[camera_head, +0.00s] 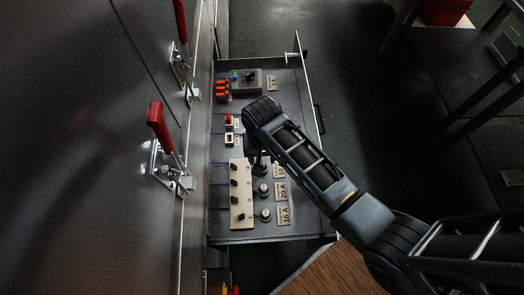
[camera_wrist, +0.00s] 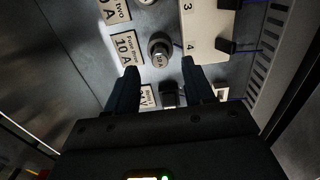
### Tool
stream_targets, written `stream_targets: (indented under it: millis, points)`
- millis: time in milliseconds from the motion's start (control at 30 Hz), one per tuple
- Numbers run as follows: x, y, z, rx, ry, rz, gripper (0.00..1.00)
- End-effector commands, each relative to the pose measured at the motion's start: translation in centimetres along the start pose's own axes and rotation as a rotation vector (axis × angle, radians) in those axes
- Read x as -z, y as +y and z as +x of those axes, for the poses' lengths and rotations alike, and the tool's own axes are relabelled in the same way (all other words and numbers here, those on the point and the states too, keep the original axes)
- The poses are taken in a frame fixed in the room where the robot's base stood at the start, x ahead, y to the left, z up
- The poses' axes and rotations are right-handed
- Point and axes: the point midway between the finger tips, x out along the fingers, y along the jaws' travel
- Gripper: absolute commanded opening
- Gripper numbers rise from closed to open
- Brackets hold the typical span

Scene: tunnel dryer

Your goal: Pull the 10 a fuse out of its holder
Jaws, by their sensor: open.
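The 10 A fuse (camera_wrist: 160,53) is a dark round cap with a pale marked end, standing in its holder on the grey panel. Its label (camera_wrist: 124,48) reads 10 A. My gripper (camera_wrist: 159,67) is open. In the wrist view the fuse shows between and just beyond the two fingertips, with a gap on each side. I cannot tell how far above it the tips are. In the head view my gripper (camera_head: 261,165) is over the panel beside the 10 A label (camera_head: 280,170), and my arm hides the fuse.
The 20 A fuse (camera_head: 263,189) and 16 A fuse (camera_head: 265,215) stand in a row with it. A pale terminal strip (camera_head: 241,222) with dark knobs runs alongside. A dark block (camera_wrist: 169,93) lies nearer my palm. Red-handled clamps (camera_head: 157,118) stand on the left door.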

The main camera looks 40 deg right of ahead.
Motion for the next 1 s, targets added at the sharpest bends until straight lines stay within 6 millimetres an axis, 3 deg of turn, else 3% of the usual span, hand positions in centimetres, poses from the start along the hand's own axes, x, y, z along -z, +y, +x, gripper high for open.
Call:
stream_targets:
  millis: [100, 300, 633, 1000]
  points:
    - [0.0, 0.0, 1.9, 0.000, 0.000, -0.001, 0.53]
    - [0.0, 0.0, 3.5, 0.000, 0.001, -0.001, 0.53]
    - [0.0, 0.0, 3.8, 0.001, 0.002, -0.001, 0.53]
    - [0.0, 0.0, 3.7, 0.001, 0.002, 0.000, 0.18]
